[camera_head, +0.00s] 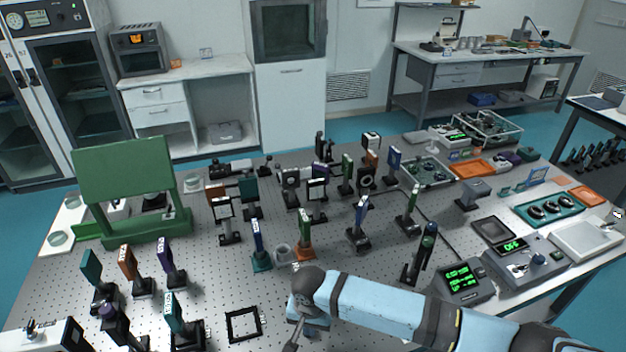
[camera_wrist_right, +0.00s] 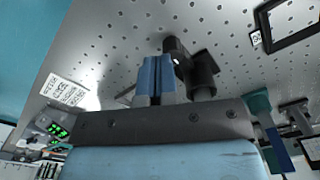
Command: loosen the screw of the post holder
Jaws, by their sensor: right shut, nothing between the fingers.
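My right gripper (camera_wrist_right: 155,79) shows in the right wrist view with its blue fingers together and nothing between them. A dark post holder (camera_wrist_right: 203,78) stands just right of the fingertips on the perforated table. A dark round knob (camera_wrist_right: 174,47), which looks like its screw, is just beyond the fingertips. I cannot tell whether the fingers touch either part. In the head view my right arm reaches in from the lower right, its wrist low in the middle, and I cannot make out this post holder there. My left gripper is not in view.
A black square frame (camera_head: 243,324) lies flat left of my right wrist. A green panel stand (camera_head: 130,185) is at the left, and instruments (camera_head: 464,281) are at the right.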

